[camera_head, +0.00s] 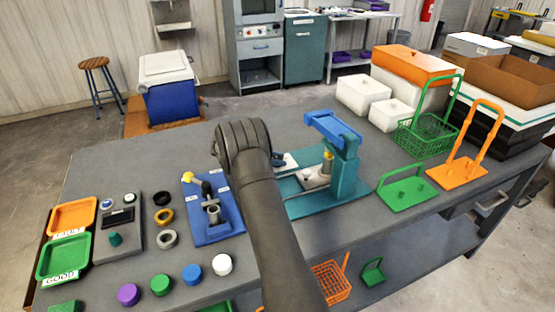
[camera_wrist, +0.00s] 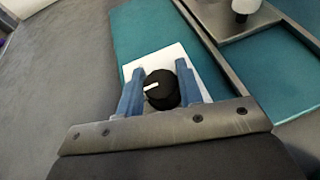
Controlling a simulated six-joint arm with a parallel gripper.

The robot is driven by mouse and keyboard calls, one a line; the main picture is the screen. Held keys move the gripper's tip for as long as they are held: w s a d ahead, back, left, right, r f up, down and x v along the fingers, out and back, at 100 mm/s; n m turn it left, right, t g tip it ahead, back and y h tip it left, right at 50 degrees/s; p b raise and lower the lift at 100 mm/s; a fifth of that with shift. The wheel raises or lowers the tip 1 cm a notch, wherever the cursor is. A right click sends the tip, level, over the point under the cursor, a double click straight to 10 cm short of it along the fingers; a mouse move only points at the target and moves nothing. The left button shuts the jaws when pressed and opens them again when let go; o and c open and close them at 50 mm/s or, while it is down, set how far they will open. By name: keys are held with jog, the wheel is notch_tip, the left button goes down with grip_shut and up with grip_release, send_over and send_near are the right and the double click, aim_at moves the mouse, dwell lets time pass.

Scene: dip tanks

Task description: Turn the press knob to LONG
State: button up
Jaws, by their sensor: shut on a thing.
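The press knob (camera_wrist: 164,92) is black and round with a white pointer line, and it sits on a white label plate (camera_wrist: 158,57) on the press's teal base. The pointer line faces left in the wrist view. My gripper (camera_wrist: 160,68) has its blue fingers on either side of the knob, shut on it. Any lettering on the plate cannot be read. In the head view the teal press (camera_head: 343,172) with its blue top stands right of my arm, which hides most of the gripper and the knob.
A blue fixture (camera_head: 212,212) stands just left of my arm, with a grey control box (camera_head: 118,228) and orange and green trays farther left. Several coloured pucks lie along the front. A green holder (camera_head: 402,192) and an orange one (camera_head: 457,170) stand right of the press.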

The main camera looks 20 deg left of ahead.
jog(key=shift+m+h, duration=0.3)
dwell(0.4)
jog(key=o, duration=1)
jog(key=shift+c, duration=0.2)
jog(key=v, duration=1.7)
jog(key=shift+a+r, duration=0.15)
jog(key=shift+r, duration=0.15)
jog(key=shift+w, duration=0.15)
jog(key=x, duration=1.7)
jog(key=shift+d+f, duration=0.2)
jog(key=shift+f, duration=0.1)
